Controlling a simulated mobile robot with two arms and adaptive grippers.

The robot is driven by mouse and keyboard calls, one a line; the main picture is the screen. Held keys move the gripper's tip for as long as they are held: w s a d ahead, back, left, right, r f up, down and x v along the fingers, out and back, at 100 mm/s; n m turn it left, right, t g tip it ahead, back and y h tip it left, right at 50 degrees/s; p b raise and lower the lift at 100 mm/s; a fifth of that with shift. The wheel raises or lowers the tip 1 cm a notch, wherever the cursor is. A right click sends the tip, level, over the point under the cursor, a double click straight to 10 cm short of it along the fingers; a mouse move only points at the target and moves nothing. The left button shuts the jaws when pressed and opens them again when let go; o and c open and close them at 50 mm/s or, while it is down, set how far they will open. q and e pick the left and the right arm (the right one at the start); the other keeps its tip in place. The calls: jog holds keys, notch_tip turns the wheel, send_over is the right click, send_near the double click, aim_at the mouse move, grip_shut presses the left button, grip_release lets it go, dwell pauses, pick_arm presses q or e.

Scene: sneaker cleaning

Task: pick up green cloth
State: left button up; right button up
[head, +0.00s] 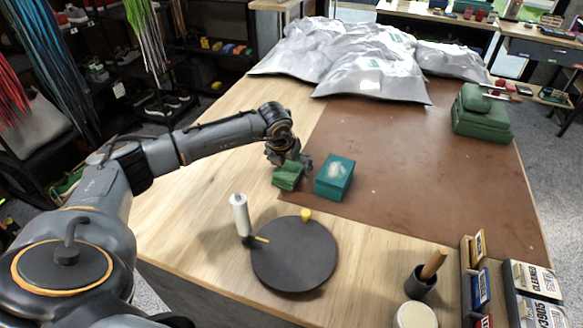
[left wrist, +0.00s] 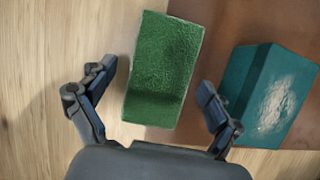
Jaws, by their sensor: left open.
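The green cloth (head: 288,176) is a small folded block on the wooden table, beside the edge of the brown mat. In the left wrist view the cloth (left wrist: 163,70) lies just ahead of the fingers, between their lines and nearer the right one. My left gripper (head: 289,159) is over the cloth in the head view. In the left wrist view my left gripper (left wrist: 158,88) is open, with its fingers spread wide and nothing held. I cannot tell its exact height above the cloth. My right gripper is not in view.
A teal box (head: 334,178) stands just right of the cloth, close to the right finger. A round black turntable (head: 294,262) with a white cylinder (head: 240,214) beside it is nearer me. Silver bags (head: 365,65) lie at the back. The mat's middle (head: 410,150) is clear.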

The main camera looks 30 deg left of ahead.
pick_arm(q)
jog(key=c, duration=1.2)
jog(key=shift+c, duration=0.2)
